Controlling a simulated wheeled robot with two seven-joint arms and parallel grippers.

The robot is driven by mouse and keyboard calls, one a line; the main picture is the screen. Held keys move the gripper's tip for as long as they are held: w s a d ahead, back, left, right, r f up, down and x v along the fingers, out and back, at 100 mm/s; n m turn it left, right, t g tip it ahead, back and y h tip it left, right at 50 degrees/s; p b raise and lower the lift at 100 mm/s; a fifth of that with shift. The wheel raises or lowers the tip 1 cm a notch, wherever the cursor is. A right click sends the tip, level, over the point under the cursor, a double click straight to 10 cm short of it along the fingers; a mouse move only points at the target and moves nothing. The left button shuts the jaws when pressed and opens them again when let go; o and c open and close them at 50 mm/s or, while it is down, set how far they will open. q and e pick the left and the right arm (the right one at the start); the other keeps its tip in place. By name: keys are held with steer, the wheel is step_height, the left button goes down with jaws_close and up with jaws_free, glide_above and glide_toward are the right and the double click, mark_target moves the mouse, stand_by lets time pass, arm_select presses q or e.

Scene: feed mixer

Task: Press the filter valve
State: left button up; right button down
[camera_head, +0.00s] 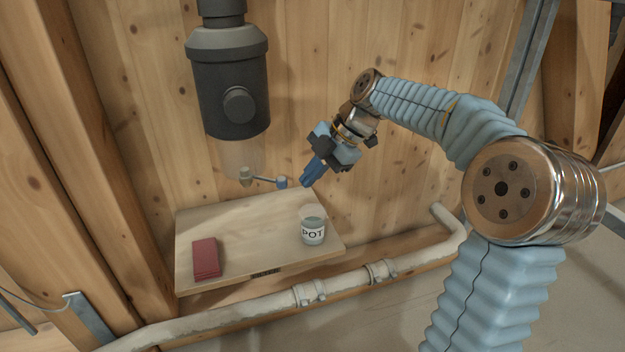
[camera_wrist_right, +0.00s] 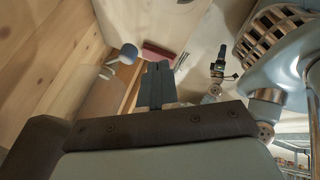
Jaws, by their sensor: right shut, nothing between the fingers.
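The filter (camera_head: 230,85) is a dark grey cylinder on the wooden wall with a clear bowl (camera_head: 240,157) below. Its valve (camera_head: 246,176) sits at the bowl's bottom, with a thin lever ending in a blue knob (camera_head: 282,182). The knob also shows in the right wrist view (camera_wrist_right: 128,54). My right gripper (camera_head: 307,182) is shut and empty, its blue fingers pointing down-left. The fingertips are just right of the knob, with a small gap in the picture. A small dark part (camera_wrist_right: 220,62) in the wrist view looks like my left gripper, but its jaws are unclear.
A wooden shelf (camera_head: 240,228) lies under the filter. It holds a pot (camera_head: 313,231) marked "POT" at the right and a dark red block (camera_head: 206,258) at the left. A pale pipe (camera_head: 345,280) runs below the shelf. The middle of the shelf is clear.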

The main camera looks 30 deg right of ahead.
arm_select(q)
steer(key=shift+w+a+r+p, duration=0.1)
steer(key=shift+w+r+p, duration=0.05)
steer(key=shift+r+p, duration=0.55)
arm_select(e)
steer(key=v, duration=0.8)
steer(key=shift+s+a+r, duration=0.15)
steer(key=shift+s+r, duration=0.05)
steer(key=shift+s, duration=0.05)
